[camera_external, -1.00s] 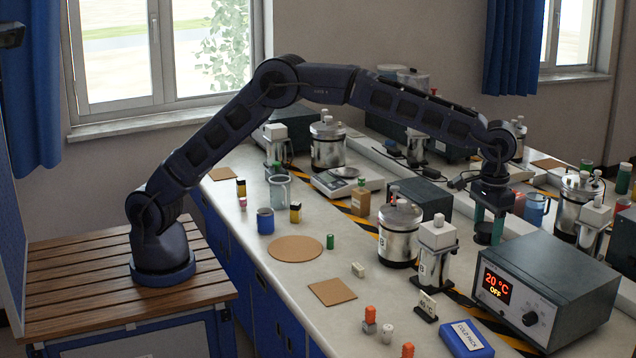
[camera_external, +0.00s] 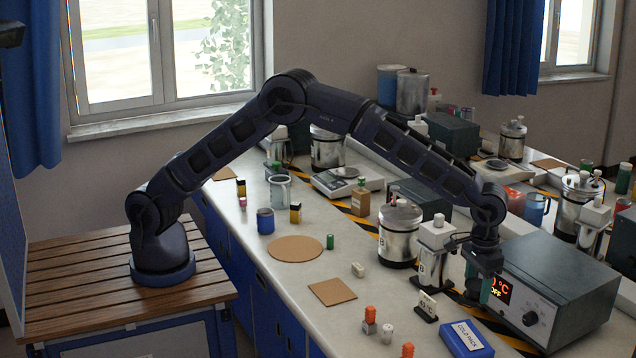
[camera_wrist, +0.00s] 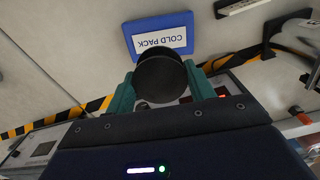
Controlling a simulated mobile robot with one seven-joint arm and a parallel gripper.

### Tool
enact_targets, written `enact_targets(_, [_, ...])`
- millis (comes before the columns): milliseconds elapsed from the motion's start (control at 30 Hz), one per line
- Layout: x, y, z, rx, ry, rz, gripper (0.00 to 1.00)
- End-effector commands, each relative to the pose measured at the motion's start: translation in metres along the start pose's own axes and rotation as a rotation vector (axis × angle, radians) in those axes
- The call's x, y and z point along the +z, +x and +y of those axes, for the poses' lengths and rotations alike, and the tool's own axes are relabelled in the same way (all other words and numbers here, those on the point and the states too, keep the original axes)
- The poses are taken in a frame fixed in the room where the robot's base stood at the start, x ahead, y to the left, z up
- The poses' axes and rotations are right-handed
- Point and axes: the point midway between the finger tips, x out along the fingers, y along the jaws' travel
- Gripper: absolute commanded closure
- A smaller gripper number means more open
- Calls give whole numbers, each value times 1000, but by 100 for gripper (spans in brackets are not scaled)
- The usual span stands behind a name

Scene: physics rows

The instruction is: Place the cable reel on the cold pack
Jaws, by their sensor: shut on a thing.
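My gripper (camera_external: 478,287) is above the bench, behind and slightly right of the cold pack, in front of the heater box. The reel is hard to make out in the external view.
The grey heater box (camera_external: 560,285) with a red display stands close to my gripper's right. Small orange-topped items (camera_external: 370,318) lie left of the cold pack.

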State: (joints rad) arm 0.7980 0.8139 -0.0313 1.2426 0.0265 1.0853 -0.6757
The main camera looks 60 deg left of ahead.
Motion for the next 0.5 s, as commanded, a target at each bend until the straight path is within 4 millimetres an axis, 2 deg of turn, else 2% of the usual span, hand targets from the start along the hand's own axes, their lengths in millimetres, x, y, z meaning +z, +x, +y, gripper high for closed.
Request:
enact_targets(33, [1,13,0,-3,0,-4,70])
enact_targets(200, [0,48,0,-2,0,-2,70])
enact_targets(333, [0,67,0,-1,0,-1,70])
enact_targets(500, [0,77,0,-1,0,-1,70])
